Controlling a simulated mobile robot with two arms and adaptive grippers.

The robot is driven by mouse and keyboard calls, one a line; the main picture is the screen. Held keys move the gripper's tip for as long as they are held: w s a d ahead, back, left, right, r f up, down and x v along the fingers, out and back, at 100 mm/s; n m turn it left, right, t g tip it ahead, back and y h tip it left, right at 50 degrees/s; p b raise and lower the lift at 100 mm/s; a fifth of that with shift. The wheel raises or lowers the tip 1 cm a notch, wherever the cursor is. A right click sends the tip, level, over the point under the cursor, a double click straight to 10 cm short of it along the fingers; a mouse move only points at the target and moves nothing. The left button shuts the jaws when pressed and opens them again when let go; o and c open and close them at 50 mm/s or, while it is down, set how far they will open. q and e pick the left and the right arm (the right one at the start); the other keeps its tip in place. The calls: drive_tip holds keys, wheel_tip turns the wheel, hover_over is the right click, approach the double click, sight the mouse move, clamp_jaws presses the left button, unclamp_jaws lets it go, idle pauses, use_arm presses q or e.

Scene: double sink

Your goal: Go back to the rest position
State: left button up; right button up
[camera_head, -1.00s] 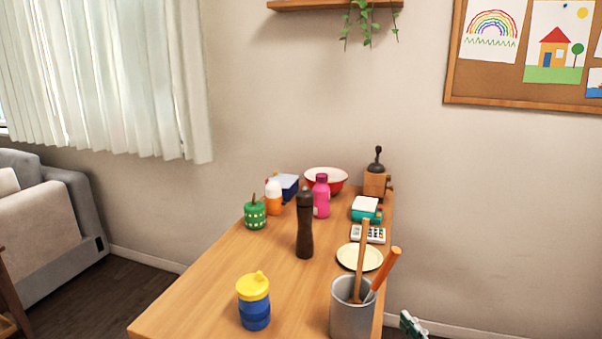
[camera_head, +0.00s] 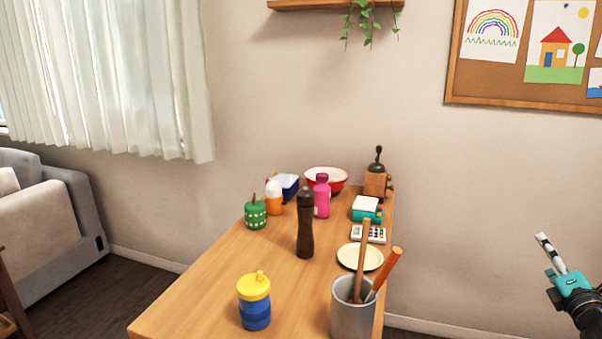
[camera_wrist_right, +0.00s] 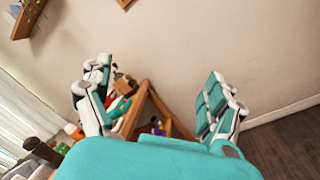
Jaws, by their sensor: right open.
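My right gripper (camera_head: 556,258) is at the right edge in the head view, to the right of the table and in front of the bare wall. It is apart from everything on the table. In the right wrist view its two teal and white fingers (camera_wrist_right: 155,95) are spread wide, with nothing between them. My left gripper is not in the head view.
The wooden table (camera_head: 205,290) holds a dark pepper mill (camera_head: 305,230), a yellow and blue cup (camera_head: 254,305), a metal utensil pot (camera_head: 352,312), a cream plate (camera_head: 347,257) and a pink bottle (camera_head: 321,198). Free room lies right of the table.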

drive_tip(key=s+a+f+m+g, duration=0.1)
drive_tip(key=s+f+m+g, duration=0.2)
drive_tip(key=f+m, duration=0.9)
drive_tip(key=s+a+f+m+g, duration=0.1)
drive_tip(key=s+f+m+g, duration=0.4)
drive_tip(key=f, duration=1.3)
drive_tip(key=s+a+f+m+g+y, duration=0.1)
drive_tip(key=s+a+f, duration=0.4)
drive_tip(key=f, duration=0.5)
drive_tip(key=s+a+f+m+g, duration=0.1)
drive_tip(key=s+a+f, duration=0.1)
drive_tip(key=s+f, duration=0.65)
drive_tip(key=s+a+f+m+g+y, duration=0.1)
drive_tip(key=s+a+f+g, duration=0.1)
drive_tip(key=s+a+f, duration=0.55)
drive_tip(key=s+a+f+g+y, duration=0.1)
drive_tip(key=s+a+f+g, duration=0.1)
drive_tip(key=s+a+f, duration=0.5)
drive_tip(key=s+a+f+g, duration=0.1)
drive_tip(key=s+a, duration=0.2)
drive_tip(key=s, duration=0.3)
drive_tip(key=s+a+f+g+p, duration=0.1)
drive_tip(key=s+a, duration=0.2)
drive_tip(key=s, duration=0.4)
drive_tip(key=s+a+f+g+y+p, duration=0.1)
drive_tip(key=s+a+f, duration=0.1)
drive_tip(key=s, duration=0.5)
drive_tip(key=shift+a+g, duration=0.4)
drive_tip(key=shift+a, duration=0.15)
